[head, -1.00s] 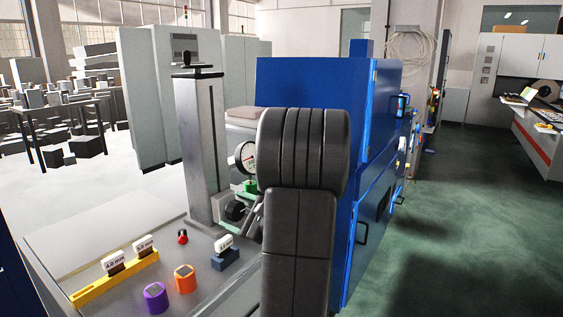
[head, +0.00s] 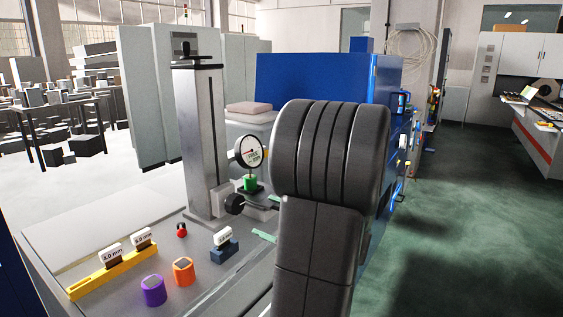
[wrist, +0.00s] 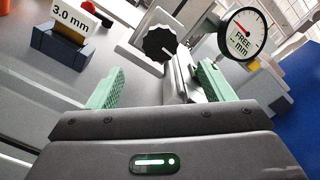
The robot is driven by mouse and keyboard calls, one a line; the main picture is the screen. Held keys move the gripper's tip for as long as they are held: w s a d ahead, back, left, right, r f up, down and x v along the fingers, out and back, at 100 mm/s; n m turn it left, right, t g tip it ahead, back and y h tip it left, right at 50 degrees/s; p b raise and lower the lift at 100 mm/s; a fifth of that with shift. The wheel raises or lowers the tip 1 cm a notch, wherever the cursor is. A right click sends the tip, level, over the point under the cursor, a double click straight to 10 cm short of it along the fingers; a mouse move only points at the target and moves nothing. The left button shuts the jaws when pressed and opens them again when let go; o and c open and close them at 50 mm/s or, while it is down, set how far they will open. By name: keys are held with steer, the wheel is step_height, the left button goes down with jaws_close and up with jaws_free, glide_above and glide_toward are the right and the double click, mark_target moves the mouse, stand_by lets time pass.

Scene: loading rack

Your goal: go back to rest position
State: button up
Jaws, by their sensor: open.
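My gripper (wrist: 160,88) is open in the wrist view, with its two green fingers apart and nothing between them. In the head view its green fingertips (head: 263,219) show to the left of my dark arm, which hides the rest of it. A black knob (wrist: 160,43) on the gauge stand lies beyond the fingers in the wrist view. The round dial gauge (wrist: 241,34) reads "FREE -- mm" and is beyond the right finger. The dial gauge stand (head: 201,140) is upright on the grey table in the head view.
A blue holder (head: 224,251) carries a 3.0 mm block. A yellow rack (head: 115,275) holds two labelled blocks. An orange piece (head: 183,271), a purple piece (head: 153,290) and a red knob (head: 181,230) stand on the table. A blue cabinet (head: 330,82) is behind my arm.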

mark_target(238, 206)
steer(key=p+x, duration=0.2)
steer(key=x, duration=0.9)
steer(key=shift+w+a, duration=0.15)
steer(key=shift+a, duration=0.1)
steer(key=shift+f+n, duration=0.15)
steer(key=shift+n, duration=0.45)
steer(key=shift+d+n+b, duration=0.1)
steer(key=shift+n+b, duration=0.3)
steer(key=shift+n, duration=1.7)
steer(key=n, duration=0.4)
steer(key=n+p, duration=0.3)
steer(key=n, duration=0.2)
steer(key=shift+n, duration=0.3)
steer(key=shift+n+p, duration=1.6)
steer(key=shift+p, duration=0.05)
